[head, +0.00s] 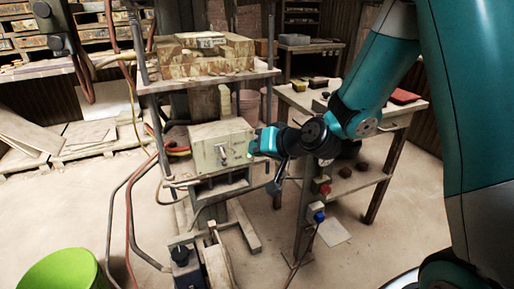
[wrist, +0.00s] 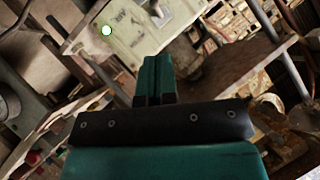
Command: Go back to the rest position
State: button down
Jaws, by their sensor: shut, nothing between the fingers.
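My gripper (head: 265,141) is in the middle of the head view, reaching left from my teal arm. It is close to the right side of a pale control box (head: 222,146) with a small lever on its front. I cannot tell whether it touches the box. In the wrist view my gripper's teal fingers (wrist: 155,78) are together with nothing between them. The control box (wrist: 125,30) lies beyond the fingertips there, with a lit green-white round lamp (wrist: 107,31) and the lever (wrist: 158,12).
A side table (head: 300,97) with tiles stands right. Red and blue buttons (head: 319,217) are on a post below my arm. A green bucket (head: 62,271) is front left. Floor between is partly clear.

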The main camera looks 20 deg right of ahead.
jog(key=shift+a, duration=0.1)
jog(key=s+a+r+n+g+y+p, duration=0.2)
jog(key=s+a+r+n+g+p, duration=0.15)
jog(key=s+a+r, duration=0.3)
jog(key=s+r+n+g+h+p, duration=0.1)
jog(key=s+r+n+g+p, duration=0.1)
jog(key=s, duration=0.8)
jog(key=s+r+n+g+h+p, duration=0.2)
jog(key=s+r+n+g, duration=0.2)
jog(key=s+r, duration=0.3)
jog(key=s+g, duration=0.1)
jog(key=s, duration=0.3)
jog(key=shift+r, duration=0.2)
